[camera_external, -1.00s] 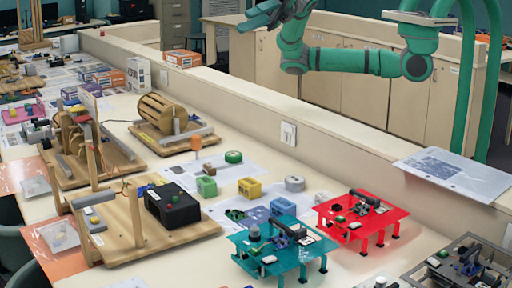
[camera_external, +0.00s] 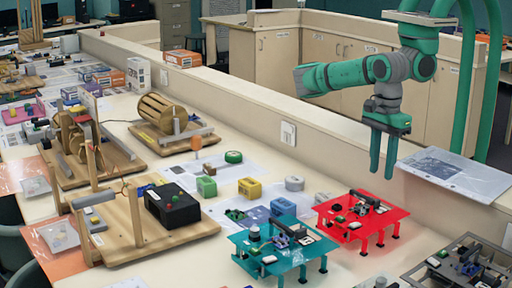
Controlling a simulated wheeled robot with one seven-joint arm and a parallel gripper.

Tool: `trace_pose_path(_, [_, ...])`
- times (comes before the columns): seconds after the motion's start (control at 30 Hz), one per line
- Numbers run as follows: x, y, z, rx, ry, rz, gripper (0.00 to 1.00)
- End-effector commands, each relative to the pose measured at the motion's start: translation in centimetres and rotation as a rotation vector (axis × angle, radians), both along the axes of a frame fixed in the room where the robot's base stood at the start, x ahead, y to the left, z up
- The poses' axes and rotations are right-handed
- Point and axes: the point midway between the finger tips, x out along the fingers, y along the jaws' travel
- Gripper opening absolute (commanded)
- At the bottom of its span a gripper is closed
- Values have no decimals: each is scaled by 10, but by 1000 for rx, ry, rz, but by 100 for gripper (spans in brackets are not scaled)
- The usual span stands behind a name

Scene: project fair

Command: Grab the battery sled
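A bright red platform on short legs (camera_external: 340,234) stands on the table, with small dark and light parts on top. A teal platform of the same kind (camera_external: 245,265) stands to its left and nearer the camera, and a dark grey one (camera_external: 425,272) is at the lower right, cut by the frame edge. I cannot tell by label which is the battery sled. My gripper (camera_external: 382,176) points down, above and beyond the red platform in the picture. Its two fingers are apart with nothing between them.
A low ledge (camera_external: 350,148) runs behind the table, with a printed sheet (camera_external: 456,172) on it. Left of the platforms are a grey roll (camera_external: 294,184), a yellow block (camera_external: 250,188) and a wooden board with a black box (camera_external: 172,207). Cabinets stand behind.

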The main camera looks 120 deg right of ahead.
Motion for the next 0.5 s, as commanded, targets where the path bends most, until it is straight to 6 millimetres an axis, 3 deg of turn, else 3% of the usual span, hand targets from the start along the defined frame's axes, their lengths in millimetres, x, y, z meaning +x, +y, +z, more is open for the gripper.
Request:
trace_pose_path(0.13, [1,-1,-22,1,1,-2,31])
trace_pose_path(0.5, [6,-3,-53,0,-2,-2,31])
